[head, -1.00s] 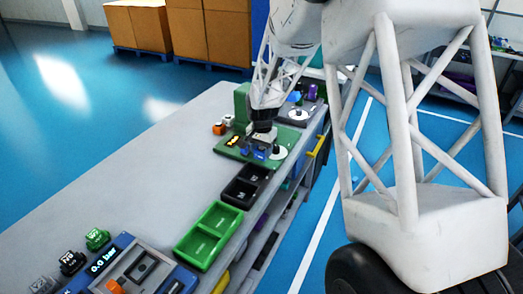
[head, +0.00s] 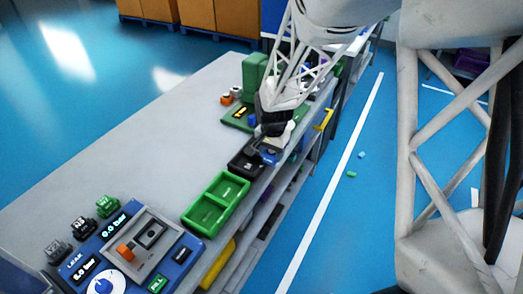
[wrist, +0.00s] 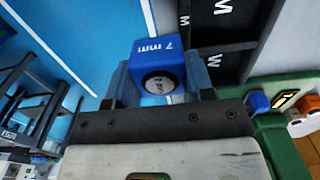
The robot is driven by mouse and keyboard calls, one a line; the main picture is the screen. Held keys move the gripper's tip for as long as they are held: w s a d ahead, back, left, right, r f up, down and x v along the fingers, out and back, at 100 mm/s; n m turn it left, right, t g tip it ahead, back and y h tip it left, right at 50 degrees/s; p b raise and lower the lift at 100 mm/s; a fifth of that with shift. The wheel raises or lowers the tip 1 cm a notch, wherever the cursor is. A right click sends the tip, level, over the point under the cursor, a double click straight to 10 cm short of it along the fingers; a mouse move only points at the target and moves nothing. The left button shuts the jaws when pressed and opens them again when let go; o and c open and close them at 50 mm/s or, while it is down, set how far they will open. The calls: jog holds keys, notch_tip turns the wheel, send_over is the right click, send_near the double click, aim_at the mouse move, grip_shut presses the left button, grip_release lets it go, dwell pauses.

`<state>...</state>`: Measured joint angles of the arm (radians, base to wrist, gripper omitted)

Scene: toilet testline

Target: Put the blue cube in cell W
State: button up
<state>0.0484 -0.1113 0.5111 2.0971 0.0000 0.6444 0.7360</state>
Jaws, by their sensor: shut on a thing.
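My gripper (wrist: 158,78) is shut on the blue cube (wrist: 166,46), which has "7 mm" and a grey round face on it. In the head view my gripper (head: 268,146) is above the bench's right edge, beside the far end of the black two-cell tray (head: 238,166). In the wrist view the black tray (wrist: 252,28) lies beyond and right of the cube, with one cell marked like W (wrist: 219,61) and another like M (wrist: 222,6). The cube is apart from the cell floors.
A green two-cell tray (head: 198,217) and a blue test panel (head: 185,246) stand nearer on the bench. The green board (head: 230,115) with a green block (head: 254,72) is behind. Small blue (head: 362,155) and green (head: 351,174) pieces lie on the floor. The bench's left is clear.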

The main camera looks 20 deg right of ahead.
aim_at(273, 164)
jog(key=s, duration=0.3)
jog(key=s+a, duration=0.1)
jog(key=shift+s+f, duration=0.35)
jog(key=shift+s, duration=0.05)
jog(key=shift+w, duration=0.1)
jog(key=w, duration=0.5)
jog(key=w+f, duration=0.1)
jog(key=w, duration=1)
jog(key=shift+d+f, duration=0.25)
jog(key=shift+d, duration=0.1)
jog(key=shift+f, duration=1.75)
jog(key=shift+f, duration=0.1)
jog(key=o, duration=0.8)
jog(key=shift+c, duration=0.2)
